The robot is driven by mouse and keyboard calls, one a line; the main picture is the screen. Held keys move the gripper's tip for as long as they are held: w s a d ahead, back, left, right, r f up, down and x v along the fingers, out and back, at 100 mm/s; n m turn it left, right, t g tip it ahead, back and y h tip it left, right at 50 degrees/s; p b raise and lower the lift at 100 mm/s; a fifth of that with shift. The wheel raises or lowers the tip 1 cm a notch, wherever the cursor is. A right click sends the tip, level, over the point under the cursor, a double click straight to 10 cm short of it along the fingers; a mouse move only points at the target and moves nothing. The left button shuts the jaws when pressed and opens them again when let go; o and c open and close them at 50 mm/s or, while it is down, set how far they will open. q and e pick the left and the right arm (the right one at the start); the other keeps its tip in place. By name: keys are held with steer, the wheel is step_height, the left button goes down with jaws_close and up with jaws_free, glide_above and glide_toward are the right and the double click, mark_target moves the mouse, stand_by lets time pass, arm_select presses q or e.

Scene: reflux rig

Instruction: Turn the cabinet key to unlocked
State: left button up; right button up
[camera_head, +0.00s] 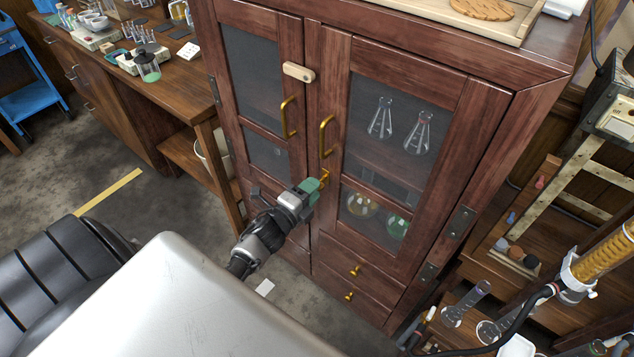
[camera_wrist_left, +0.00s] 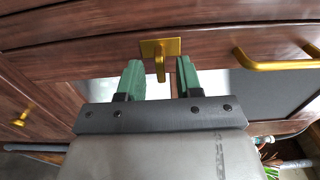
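The brass cabinet key (camera_head: 325,174) sits in its lock plate on the right door of the dark wooden cabinet (camera_head: 333,60), below the door handle. In the left wrist view the key (camera_wrist_left: 160,66) points out from its square brass plate. My left gripper (camera_head: 314,188) is at the key, with green fingertips. In the left wrist view the left gripper (camera_wrist_left: 159,76) is open, one finger on each side of the key, with visible gaps between. The gripper partly hides the key in the head view. My right gripper is not in view.
Two brass door handles (camera_head: 327,136) are above the key, and a pale latch block (camera_head: 298,72) sits higher up. Glass flasks (camera_head: 381,118) stand behind the door panes. A workbench (camera_head: 160,85) with glassware is at left; a wooden rack (camera_head: 520,240) is at right.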

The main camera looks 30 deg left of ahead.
arm_select(q)
steer(key=shift+w+d, duration=0.1)
steer(key=shift+w, duration=1)
jaws_close()
